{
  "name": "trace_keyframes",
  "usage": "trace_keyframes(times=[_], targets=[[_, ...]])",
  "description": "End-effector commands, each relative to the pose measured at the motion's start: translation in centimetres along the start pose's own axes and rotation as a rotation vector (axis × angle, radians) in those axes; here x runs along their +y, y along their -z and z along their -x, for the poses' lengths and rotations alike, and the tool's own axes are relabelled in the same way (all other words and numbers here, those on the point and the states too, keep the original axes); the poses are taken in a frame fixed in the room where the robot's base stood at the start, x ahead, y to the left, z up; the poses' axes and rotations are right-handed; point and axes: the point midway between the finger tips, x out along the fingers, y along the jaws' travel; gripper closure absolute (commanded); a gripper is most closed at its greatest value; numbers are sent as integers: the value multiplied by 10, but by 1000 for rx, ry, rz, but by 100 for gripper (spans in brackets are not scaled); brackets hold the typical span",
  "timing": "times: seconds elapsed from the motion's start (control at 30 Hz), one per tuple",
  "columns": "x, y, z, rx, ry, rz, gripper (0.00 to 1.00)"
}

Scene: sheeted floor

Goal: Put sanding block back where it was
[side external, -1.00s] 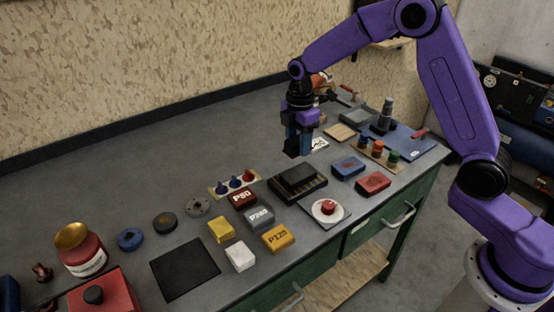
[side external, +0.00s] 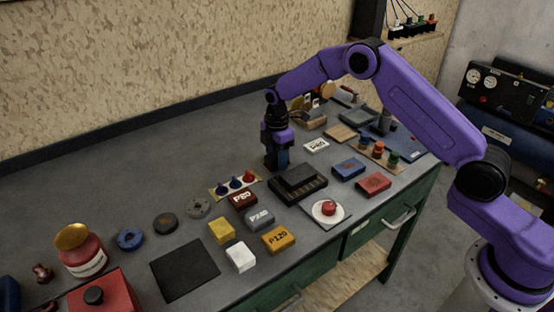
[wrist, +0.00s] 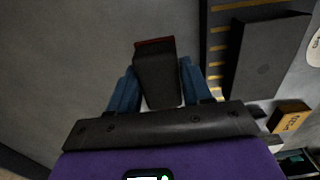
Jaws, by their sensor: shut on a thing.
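My gripper (side external: 277,161) is pointed down over the bench, just behind and left of a dark slatted tray (side external: 312,192). In the wrist view its blue fingers (wrist: 158,85) are shut on a dark block (wrist: 157,68) with a reddish-brown edge, which I take for the sanding block. In the side view the held block is mostly hidden by the fingers. I cannot tell whether it touches the bench. Another dark block (side external: 299,178) lies on the tray. The tray also shows in the wrist view (wrist: 217,47), to the right of the held block.
A brown-red P80 block (side external: 241,198) and a strip with coloured cones (side external: 234,184) lie to the left. A white labelled block (side external: 316,145) and a blue block (side external: 348,168) lie to the right. The bench behind and left of my gripper is clear.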

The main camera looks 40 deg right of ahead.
Motion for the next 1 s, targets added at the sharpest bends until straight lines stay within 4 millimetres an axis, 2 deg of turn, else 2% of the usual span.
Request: trace_keyframes(times=[0.1, 0.47, 0.5, 0.57, 0.87, 1.0], targets=[[0, 0, -12, 0, -1, 0, 80], [0, 0, -15, 0, -1, 0, 80], [0, 0, -15, 0, -1, 0, 45], [0, 0, -15, 0, -2, 0, 26], [0, 0, -14, 0, -2, 0, 26], [1, 0, -5, 1, -4, 0, 26]])
